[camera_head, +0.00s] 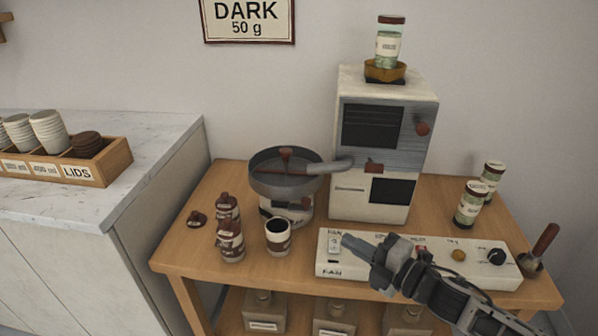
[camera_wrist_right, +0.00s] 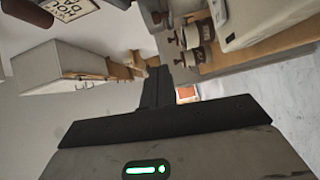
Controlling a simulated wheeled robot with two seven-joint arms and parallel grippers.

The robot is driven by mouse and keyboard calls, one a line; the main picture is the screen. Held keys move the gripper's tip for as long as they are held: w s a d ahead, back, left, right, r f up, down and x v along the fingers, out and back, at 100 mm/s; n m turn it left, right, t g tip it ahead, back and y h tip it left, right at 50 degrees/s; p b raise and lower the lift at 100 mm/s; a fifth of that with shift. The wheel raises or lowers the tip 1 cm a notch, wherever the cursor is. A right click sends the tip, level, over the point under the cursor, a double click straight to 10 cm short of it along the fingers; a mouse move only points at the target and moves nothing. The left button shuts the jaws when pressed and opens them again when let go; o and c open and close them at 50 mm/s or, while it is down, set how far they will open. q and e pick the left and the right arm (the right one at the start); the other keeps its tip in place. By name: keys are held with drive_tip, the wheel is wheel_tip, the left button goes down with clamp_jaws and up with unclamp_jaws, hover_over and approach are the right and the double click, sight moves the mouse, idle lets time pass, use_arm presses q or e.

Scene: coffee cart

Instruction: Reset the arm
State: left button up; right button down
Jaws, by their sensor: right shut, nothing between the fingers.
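My right gripper (camera_head: 352,243) is in the head view, reaching in from the lower right over the white control panel (camera_head: 328,268). Its fingers are shut and empty, near the switch at the panel's left end. I cannot tell whether the fingertips touch the panel. The shut fingers also show in the right wrist view (camera_wrist_right: 157,88). My left gripper is in neither view.
On the wooden cart (camera_head: 190,250) stand a pan (camera_head: 262,180) on a round base, a dark-filled cup (camera_head: 278,238), brown-capped bottles (camera_head: 230,243), a grinder-like machine (camera_head: 372,205) and jars (camera_head: 468,206). A scoop (camera_head: 534,258) sits at the right edge. A marble counter (camera_head: 90,215) stands left.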

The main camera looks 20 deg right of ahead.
drive_tip(key=s+a+f+m+g+h, duration=0.2)
drive_tip(key=s+a+f+m+h, duration=0.1)
drive_tip(key=s+f+m, duration=0.3)
drive_tip(key=s+a+f+m+g+h, duration=0.2)
drive_tip(key=s+a+f+m, duration=0.4)
drive_tip(key=s+m, duration=0.4)
drive_tip(key=m+h, duration=0.1)
drive_tip(key=m, duration=0.4)
drive_tip(key=shift+s+a+f+g, duration=0.15)
drive_tip(key=shift+s+f+g, duration=0.1)
drive_tip(key=shift+s+g, duration=0.05)
